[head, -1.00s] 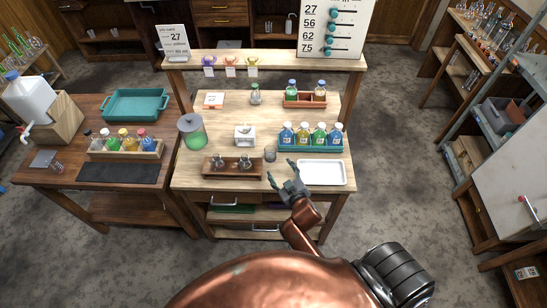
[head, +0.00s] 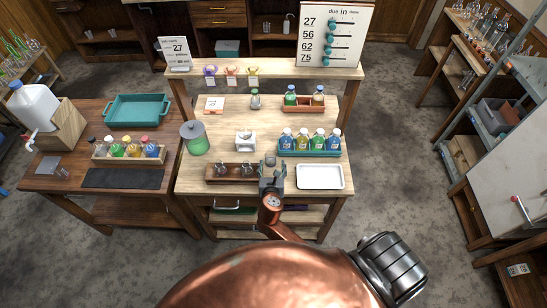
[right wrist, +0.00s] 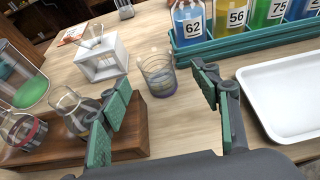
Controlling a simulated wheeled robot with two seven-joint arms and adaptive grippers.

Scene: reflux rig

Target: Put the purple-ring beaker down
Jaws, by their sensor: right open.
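The purple-ring beaker (right wrist: 158,77) is a small clear glass with a purplish band near its base. It stands upright on the wooden bench top, ahead of my right gripper in the right wrist view. My right gripper (right wrist: 163,95) is open, its green-padded fingers spread to either side of the beaker's near side. I cannot tell whether either finger touches the glass. In the head view my right gripper (head: 272,166) is at the bench's front part and mostly hides the beaker. My left gripper is not in view.
A wooden rack (right wrist: 128,141) holding flasks is close on the left. A white tray (head: 320,188) is close on the right. A teal rack of numbered bottles (head: 310,153) and a small white stand (head: 246,141) are behind.

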